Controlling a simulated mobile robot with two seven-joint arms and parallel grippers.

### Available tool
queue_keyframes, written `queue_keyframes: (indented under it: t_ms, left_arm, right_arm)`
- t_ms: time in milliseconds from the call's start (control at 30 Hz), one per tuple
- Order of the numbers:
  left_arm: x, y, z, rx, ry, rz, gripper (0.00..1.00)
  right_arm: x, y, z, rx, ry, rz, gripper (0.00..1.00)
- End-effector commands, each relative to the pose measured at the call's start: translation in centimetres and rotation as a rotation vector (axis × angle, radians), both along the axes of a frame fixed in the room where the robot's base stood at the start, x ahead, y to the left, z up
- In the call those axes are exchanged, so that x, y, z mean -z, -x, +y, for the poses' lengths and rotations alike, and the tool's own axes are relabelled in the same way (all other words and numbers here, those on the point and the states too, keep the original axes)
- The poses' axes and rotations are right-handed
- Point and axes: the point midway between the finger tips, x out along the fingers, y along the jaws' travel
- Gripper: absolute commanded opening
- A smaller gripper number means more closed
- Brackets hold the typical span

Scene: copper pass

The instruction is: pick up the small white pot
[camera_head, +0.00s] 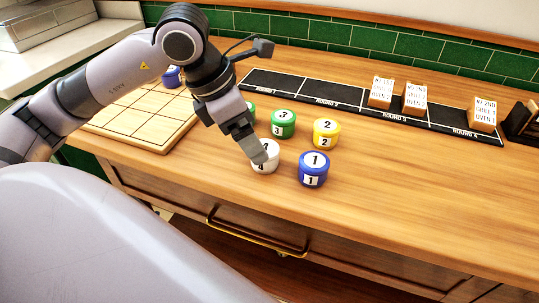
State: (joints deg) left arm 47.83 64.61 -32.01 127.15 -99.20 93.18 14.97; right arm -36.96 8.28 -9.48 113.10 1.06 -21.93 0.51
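The small white pot (264,166) stands on the wooden counter, marked with a number that is partly covered. My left gripper (259,152) reaches down from the left with its fingertips at the top of the white pot. The fingers overlap the pot's upper part in this view. I cannot tell whether they are open around it or shut on it. My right gripper is not in view.
A blue pot (313,176), a yellow pot (326,138) and a green pot (283,125) stand close by. A gridded wooden board (105,125) lies left. A black strip (345,99) with white cards (381,92) runs behind.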

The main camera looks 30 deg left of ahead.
Motion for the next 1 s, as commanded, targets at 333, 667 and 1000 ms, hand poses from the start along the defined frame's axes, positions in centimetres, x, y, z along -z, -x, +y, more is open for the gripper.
queue_keyframes:
  t_ms: [333,667,1000]
  left_arm:
    - [4.1,-2.3,-1.2,0.002,0.004,0.006,0.87]
    - [5.2,-2.7,-1.4,0.002,0.003,0.001,0.87]
    - [5.1,-2.7,-1.4,0.002,0.004,-0.001,0.25]
  right_arm:
    - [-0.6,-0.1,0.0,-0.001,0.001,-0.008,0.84]
    - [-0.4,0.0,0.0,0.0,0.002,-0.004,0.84]
    - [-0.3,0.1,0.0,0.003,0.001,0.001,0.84]
